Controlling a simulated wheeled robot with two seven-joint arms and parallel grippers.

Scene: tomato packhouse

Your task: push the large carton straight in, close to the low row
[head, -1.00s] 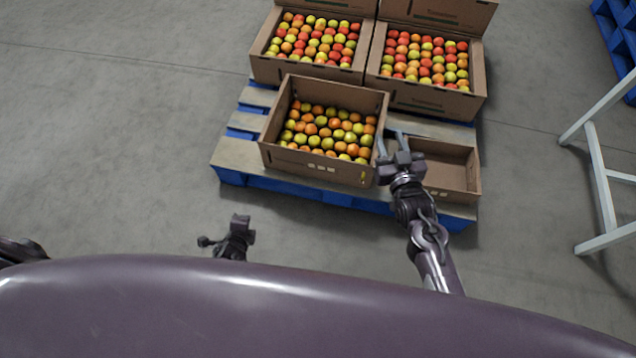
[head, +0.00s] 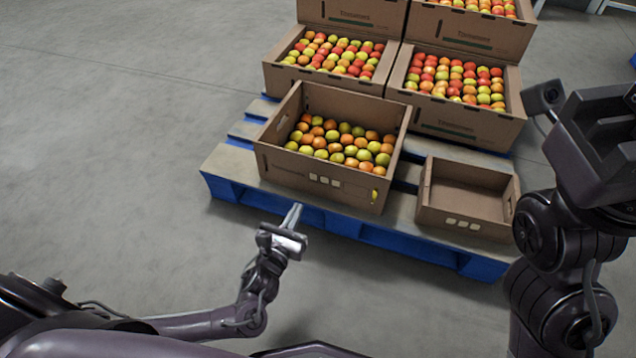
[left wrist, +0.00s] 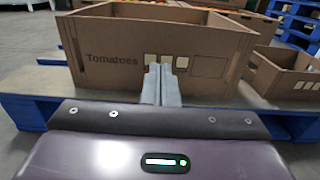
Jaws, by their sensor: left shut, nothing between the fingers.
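My left gripper (head: 294,215) is shut and empty, before the large carton's front. Its fingers (left wrist: 160,83) point at the front face; I cannot tell whether they touch. My right gripper (head: 597,140) is raised at the right; its fingertips are not clear.
A small empty carton (head: 460,224) stands right of the large carton, with a narrow gap between. Taller stacked cartons (head: 468,30) rise behind the low row. The blue pallet (head: 365,236) edge faces me. Grey floor (head: 110,120) at the left is clear.

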